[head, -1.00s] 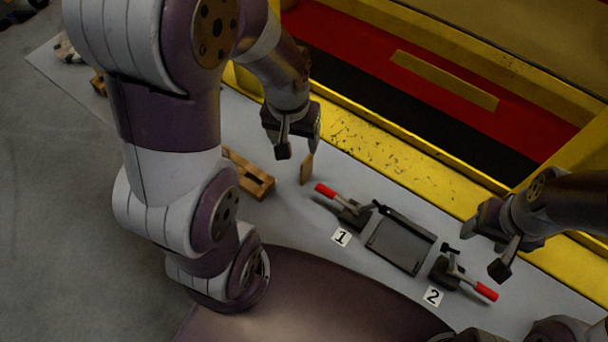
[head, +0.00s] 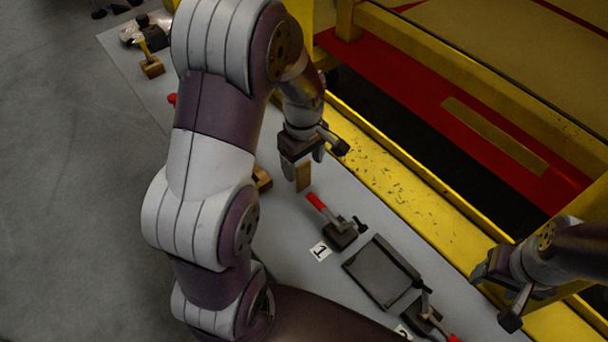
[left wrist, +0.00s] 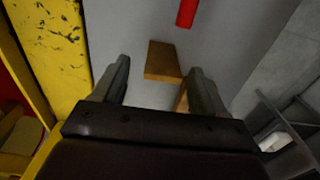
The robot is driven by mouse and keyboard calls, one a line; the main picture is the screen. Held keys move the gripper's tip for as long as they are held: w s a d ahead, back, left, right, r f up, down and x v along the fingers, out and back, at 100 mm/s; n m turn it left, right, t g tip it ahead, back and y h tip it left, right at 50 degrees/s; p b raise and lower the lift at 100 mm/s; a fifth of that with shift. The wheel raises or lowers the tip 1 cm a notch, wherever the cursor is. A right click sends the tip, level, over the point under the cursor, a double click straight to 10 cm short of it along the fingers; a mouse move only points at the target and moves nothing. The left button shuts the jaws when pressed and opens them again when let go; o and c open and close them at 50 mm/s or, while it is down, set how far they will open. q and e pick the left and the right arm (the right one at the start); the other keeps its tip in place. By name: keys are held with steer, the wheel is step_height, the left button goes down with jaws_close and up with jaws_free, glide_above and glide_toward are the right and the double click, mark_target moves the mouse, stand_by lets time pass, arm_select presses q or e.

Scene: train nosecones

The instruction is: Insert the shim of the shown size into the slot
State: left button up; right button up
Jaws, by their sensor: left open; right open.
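A thin tan wooden piece (head: 303,177), apparently the shim, stands upright on the grey table. My left gripper (head: 304,163) is open just above it. In the left wrist view the piece (left wrist: 162,60) shows between the spread fingertips, and no grip on it is visible. A brown wooden block (head: 262,179) is mostly hidden behind my left arm. My right gripper (head: 496,295) is open and empty at the right, over the yellow edge. A grey rectangular frame (head: 382,273) lies on the table. I cannot tell which opening is the slot, and no size marking is readable.
Red-handled clamps stand beside the frame: one by label 1 (head: 340,232), another (head: 428,315) at the lower right. A yellow rail (head: 400,175) borders the table. A tan strip (head: 495,135) lies on the red panel behind. Small items (head: 150,65) are at the far left.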

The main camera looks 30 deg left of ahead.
mark_target(303, 188)
arm_select(q)
step_height(303, 188, down, 6)
steer(key=shift+s+d+r+p, duration=0.15)
steer(key=shift+r+p, duration=0.05)
steer(key=shift+p, duration=0.1)
jaws_close()
steer(key=shift+r, duration=0.1)
